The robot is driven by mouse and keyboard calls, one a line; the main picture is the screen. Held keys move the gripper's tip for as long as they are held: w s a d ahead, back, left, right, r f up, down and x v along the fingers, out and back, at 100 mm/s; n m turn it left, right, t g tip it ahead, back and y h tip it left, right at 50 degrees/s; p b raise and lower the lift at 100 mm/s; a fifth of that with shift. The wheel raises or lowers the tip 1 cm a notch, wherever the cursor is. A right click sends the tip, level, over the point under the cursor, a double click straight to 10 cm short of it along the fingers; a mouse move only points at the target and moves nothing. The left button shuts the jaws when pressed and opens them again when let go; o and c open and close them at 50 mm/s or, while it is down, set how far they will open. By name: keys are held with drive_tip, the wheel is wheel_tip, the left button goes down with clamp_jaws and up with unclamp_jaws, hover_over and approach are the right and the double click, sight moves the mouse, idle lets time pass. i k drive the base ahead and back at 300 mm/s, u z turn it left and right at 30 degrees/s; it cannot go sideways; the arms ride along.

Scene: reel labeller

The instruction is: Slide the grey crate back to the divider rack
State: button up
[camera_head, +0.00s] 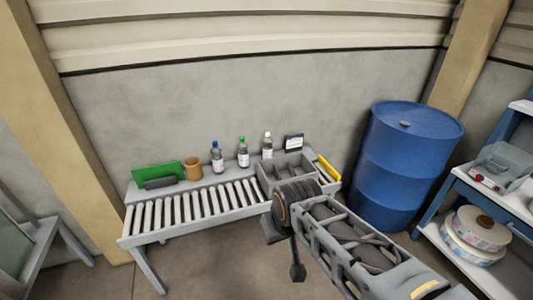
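A grey open crate (264,178) with inner partitions sits at the right end of the roller table. My arm partly covers its front side. I cannot make out a divider rack apart from this crate. My gripper (285,252) is at the end of my arm, in front of the table's right part and nearer to the camera than the crate. Its dark finger parts hang down, one lower than the other. It appears apart from the crate. Whether the fingers are open or shut is unclear, and nothing is seen held.
A yellow item (329,169) lies right of the crate. A blue barrel (402,165) and a shelf with reels (475,235) stand at right.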

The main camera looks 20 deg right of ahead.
sight(271, 172)
drive_tip(key=z, duration=0.45)
drive_tip(key=i, duration=1.35)
drive_tip(key=u, duration=0.6)
